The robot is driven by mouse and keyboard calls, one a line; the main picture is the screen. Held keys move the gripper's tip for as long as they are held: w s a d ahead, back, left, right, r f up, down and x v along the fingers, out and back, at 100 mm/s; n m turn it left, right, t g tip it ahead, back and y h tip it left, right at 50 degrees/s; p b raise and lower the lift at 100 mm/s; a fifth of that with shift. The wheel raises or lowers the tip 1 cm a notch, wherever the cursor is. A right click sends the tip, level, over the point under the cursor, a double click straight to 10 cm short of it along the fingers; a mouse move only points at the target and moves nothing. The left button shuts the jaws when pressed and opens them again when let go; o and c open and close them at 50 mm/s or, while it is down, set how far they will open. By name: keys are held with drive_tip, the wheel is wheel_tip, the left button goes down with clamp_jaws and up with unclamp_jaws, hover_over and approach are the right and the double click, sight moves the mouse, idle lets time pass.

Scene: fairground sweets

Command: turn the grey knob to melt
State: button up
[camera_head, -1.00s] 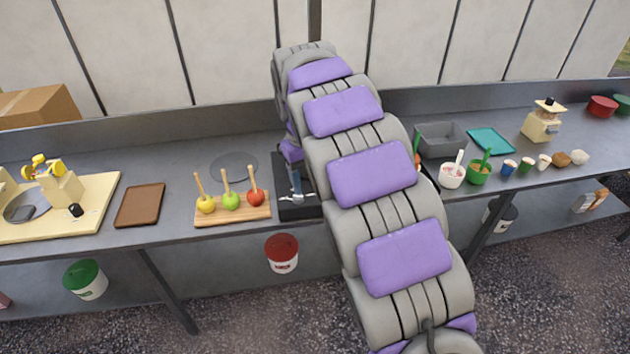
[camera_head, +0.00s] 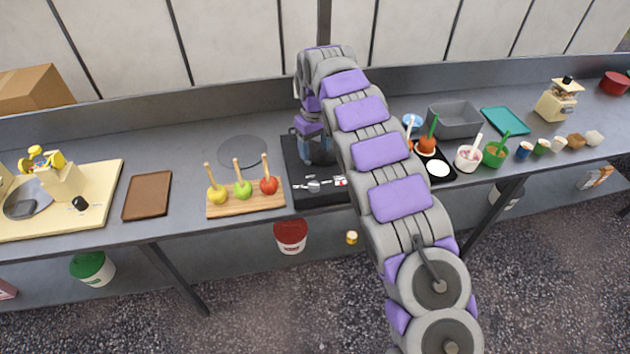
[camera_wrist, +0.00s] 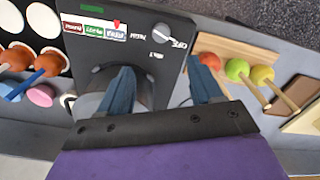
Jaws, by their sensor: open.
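The grey knob (camera_wrist: 162,34) sits on the front panel of a black machine (camera_wrist: 90,63). Small white words surround it; one on its left seems to read melt, but which word it points to is unclear. The knob also shows in the head view (camera_head: 314,186), small, near the machine's front edge. My gripper (camera_wrist: 163,88) is open and empty in the wrist view, its two blue-grey fingers spread, with the knob beyond their tips and apart from them. In the head view my gripper (camera_head: 316,150) hangs over the black machine, partly hidden by my arm.
A wooden board (camera_head: 245,204) with three toffee apples stands left of the machine. A brown tray (camera_head: 147,195) lies farther left.

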sight(314, 184)
wheel_tip(314, 184, down, 14)
drive_tip(key=shift+a+b, duration=0.15)
drive_tip(key=shift+b, duration=1)
drive_tip(key=shift+f, duration=0.4)
drive_tip(key=shift+c, duration=1.3)
drive_tip(key=c, duration=0.8)
